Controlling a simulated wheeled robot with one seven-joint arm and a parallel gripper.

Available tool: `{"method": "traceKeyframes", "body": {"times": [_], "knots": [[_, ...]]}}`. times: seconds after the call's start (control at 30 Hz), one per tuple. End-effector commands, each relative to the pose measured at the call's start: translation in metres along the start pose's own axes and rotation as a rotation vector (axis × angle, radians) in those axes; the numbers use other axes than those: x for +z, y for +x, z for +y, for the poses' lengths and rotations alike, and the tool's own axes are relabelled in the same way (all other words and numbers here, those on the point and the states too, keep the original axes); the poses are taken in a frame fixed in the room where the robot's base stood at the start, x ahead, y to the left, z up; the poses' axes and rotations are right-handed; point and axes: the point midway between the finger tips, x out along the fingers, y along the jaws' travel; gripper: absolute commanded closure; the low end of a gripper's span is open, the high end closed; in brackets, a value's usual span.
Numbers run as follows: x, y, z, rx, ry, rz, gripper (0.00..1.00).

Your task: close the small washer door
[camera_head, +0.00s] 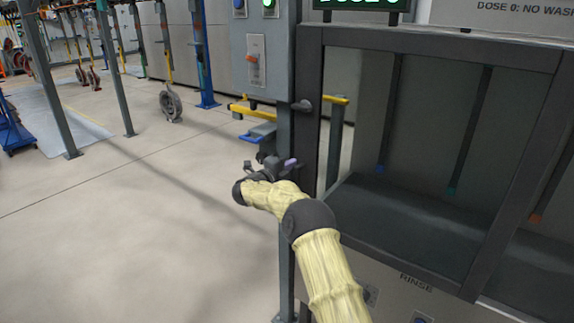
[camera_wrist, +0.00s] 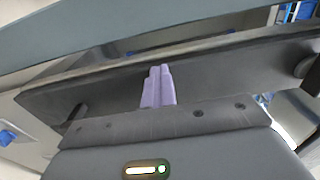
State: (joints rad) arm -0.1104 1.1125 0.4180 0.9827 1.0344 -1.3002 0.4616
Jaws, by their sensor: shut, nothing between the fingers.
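The washer is the grey cabinet at the right of the head view. A dark framed front (camera_head: 430,40) surrounds its wide opening, and the dark interior shows through it. I cannot tell how far the small door stands open. My gripper (camera_head: 291,163) is beside the left post of the frame, below that knob. Its pale purple fingers (camera_wrist: 158,87) are together and empty in the wrist view. They point at a dark flat bar (camera_wrist: 230,68) that crosses the picture; contact cannot be told.
A control post (camera_head: 256,60) with lit buttons and an orange-tipped switch stands left of the washer. Yellow rails (camera_head: 250,112) and a blue piece (camera_head: 258,133) are behind my gripper. Hanging tubes (camera_head: 470,130) show inside the washer. The floor (camera_head: 130,220) at left is clear.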

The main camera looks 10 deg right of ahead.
Motion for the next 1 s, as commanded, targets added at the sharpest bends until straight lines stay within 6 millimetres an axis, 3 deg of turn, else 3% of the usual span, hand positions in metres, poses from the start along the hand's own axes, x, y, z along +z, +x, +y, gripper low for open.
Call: {"method": "traceKeyframes", "body": {"times": [0.03, 0.23, 0.47, 0.67, 1.0], "knots": [[-0.007, 0.012, -0.013, -0.025, 0.007, 0.008, 1.00], [-0.009, 0.014, -0.014, -0.026, 0.007, 0.012, 1.00], [-0.005, -0.002, -0.013, -0.026, 0.009, 0.006, 1.00], [-0.001, -0.032, -0.009, -0.019, 0.007, 0.004, 1.00], [-0.001, -0.101, -0.006, -0.014, 0.003, 0.003, 1.00]]}}
